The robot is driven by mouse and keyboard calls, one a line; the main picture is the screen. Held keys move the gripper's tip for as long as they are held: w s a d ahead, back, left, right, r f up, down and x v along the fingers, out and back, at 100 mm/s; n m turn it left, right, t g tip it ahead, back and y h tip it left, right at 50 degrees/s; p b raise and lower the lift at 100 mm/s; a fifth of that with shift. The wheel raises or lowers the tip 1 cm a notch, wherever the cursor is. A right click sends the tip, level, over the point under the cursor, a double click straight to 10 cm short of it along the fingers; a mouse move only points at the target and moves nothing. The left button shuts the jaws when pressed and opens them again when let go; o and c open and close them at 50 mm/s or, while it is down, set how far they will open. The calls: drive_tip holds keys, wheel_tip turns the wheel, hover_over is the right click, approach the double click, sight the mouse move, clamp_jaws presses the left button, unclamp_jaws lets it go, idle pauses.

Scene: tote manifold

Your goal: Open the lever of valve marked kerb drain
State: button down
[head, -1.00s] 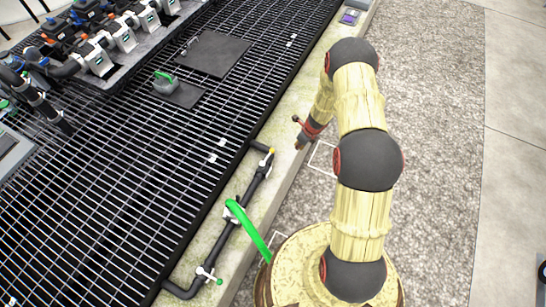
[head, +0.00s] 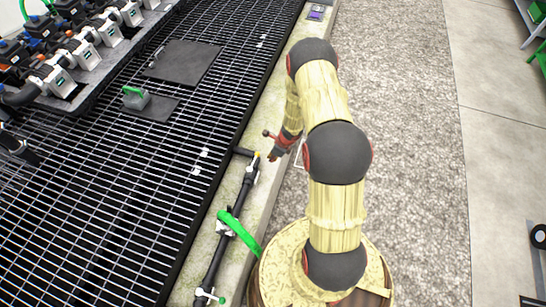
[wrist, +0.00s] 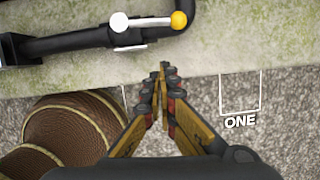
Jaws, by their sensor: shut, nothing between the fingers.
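A black pipe (head: 236,200) runs along the kerb beside the grating. A valve at its far end has a lever with a yellow tip (head: 257,155); in the wrist view this white lever (wrist: 150,21) lies along the pipe, its yellow knob (wrist: 179,20) at the right. Another valve at the near end has a lever with a green tip (head: 222,300). No kerb drain marking is readable. My gripper (head: 271,157) is just right of the yellow-tipped lever in the head view. In the wrist view my gripper (wrist: 163,72) is shut and empty, below the lever and apart from it.
A green hose (head: 240,231) arches from the pipe's middle towards my base. A row of valves (head: 60,75) stands on the grating at the upper left. A green-handled block (head: 136,99) and a dark plate (head: 184,62) lie on the grating.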

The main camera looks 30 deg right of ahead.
sight(253, 162)
drive_tip(key=w+a+f+b, duration=0.2)
drive_tip(key=w+a+f, duration=0.1)
drive_tip(key=w+f, duration=0.1)
drive_tip(key=shift+w+f, duration=0.2)
drive_tip(key=shift+f, duration=0.3)
drive_tip(key=shift+w+a+p, duration=0.2)
drive_tip(key=shift+w+p, duration=0.15)
drive_tip(key=shift+w, duration=0.35)
